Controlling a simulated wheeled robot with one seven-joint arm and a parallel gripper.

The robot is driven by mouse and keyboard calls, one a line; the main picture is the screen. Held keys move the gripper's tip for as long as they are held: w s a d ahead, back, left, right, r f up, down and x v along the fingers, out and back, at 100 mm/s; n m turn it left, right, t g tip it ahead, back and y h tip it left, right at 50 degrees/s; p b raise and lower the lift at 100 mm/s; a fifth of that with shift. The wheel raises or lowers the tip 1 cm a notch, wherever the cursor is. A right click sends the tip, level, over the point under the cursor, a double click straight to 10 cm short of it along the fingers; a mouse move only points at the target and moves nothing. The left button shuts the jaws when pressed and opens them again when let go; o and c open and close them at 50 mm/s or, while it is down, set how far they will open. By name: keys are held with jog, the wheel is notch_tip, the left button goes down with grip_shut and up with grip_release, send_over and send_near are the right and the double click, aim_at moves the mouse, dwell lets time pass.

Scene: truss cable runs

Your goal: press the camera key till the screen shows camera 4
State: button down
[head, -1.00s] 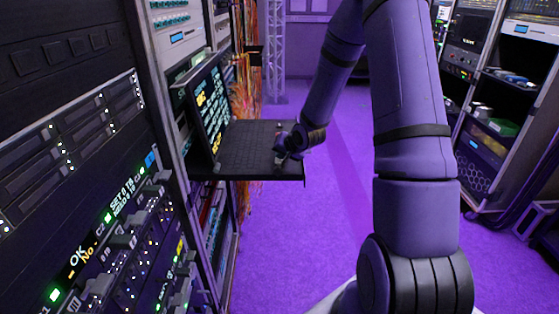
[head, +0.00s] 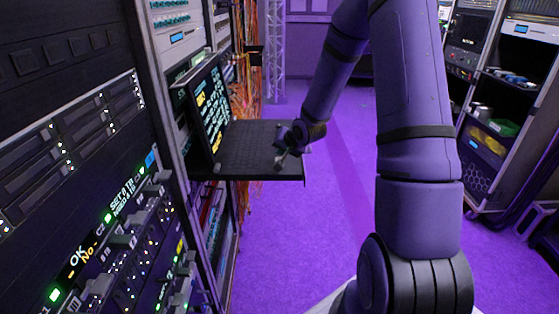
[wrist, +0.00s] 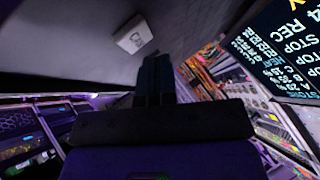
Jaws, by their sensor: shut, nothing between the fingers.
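A pale key (wrist: 135,35) with a dark symbol sits on the dark shelf. My gripper (wrist: 154,72) is shut and empty, its tips pointing at the shelf surface beside the key, not covering it. In the head view my gripper (head: 281,162) is over the shelf's right end.
The dark keyboard shelf (head: 245,160) juts out from the left rack. Orange cables (head: 247,80) hang behind it. A rack of lit modules (head: 115,240) fills the near left. Another rack (head: 495,110) stands at the right. The purple floor between is clear.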

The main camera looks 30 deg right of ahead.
jog(key=shift+r, duration=0.1)
jog(key=shift+r, duration=2.45)
dwell(0.5)
